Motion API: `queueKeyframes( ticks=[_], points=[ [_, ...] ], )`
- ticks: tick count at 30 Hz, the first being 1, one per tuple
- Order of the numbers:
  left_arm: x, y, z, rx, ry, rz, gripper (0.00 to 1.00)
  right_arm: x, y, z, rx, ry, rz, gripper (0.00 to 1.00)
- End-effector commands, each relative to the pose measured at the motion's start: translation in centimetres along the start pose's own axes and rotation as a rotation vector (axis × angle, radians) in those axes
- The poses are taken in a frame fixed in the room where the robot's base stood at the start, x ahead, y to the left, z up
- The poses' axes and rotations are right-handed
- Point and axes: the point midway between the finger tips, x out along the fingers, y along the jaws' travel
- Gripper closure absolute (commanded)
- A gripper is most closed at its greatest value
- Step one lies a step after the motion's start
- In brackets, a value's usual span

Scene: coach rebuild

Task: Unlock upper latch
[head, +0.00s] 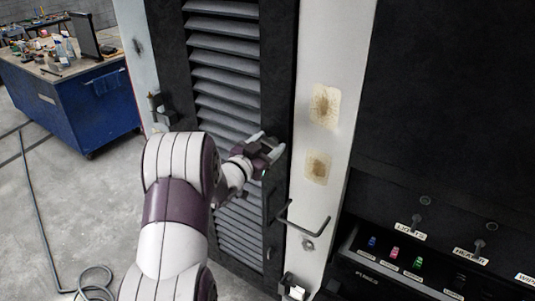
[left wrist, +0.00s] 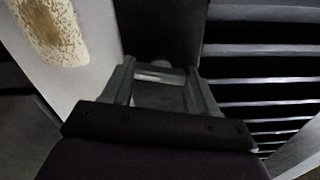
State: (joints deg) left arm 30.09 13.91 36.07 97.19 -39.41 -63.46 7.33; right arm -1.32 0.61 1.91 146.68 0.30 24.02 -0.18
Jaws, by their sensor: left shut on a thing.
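My left gripper (head: 268,148) is at the right frame of the dark louvered door (head: 278,75) in the head view. In the left wrist view, its two grey fingers (left wrist: 160,88) stand on either side of a small light metal piece (left wrist: 158,72), which looks like the upper latch, set against the black door frame. The gripper is shut on this piece. In the head view my gripper hides the latch, so its turn cannot be told. My right gripper is not in view.
A bent metal grab handle (head: 305,222) sticks out from the white post below right of my gripper. A switch panel (head: 400,262) is at the lower right. A blue workbench (head: 95,110) stands at the back left, and a hose (head: 42,215) lies on the floor.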

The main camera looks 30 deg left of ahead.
Motion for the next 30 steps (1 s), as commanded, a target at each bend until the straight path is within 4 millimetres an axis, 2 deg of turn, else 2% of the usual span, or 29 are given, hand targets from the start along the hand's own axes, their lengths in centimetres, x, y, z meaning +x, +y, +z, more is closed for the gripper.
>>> queueKeyframes(
  ticks=[1,9,21,30],
  points=[
    [0.0,0.2,0.8,0.041,0.004,-0.001,0.72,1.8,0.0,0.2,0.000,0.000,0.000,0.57],
    [0.0,0.3,0.9,0.298,0.003,-0.002,0.72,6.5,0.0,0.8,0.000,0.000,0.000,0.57],
    [0.0,0.4,0.9,0.678,0.003,-0.002,0.72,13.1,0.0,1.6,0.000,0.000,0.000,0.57],
    [0.0,0.4,0.8,0.959,0.002,-0.002,0.72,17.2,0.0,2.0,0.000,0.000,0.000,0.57]
  ],
)
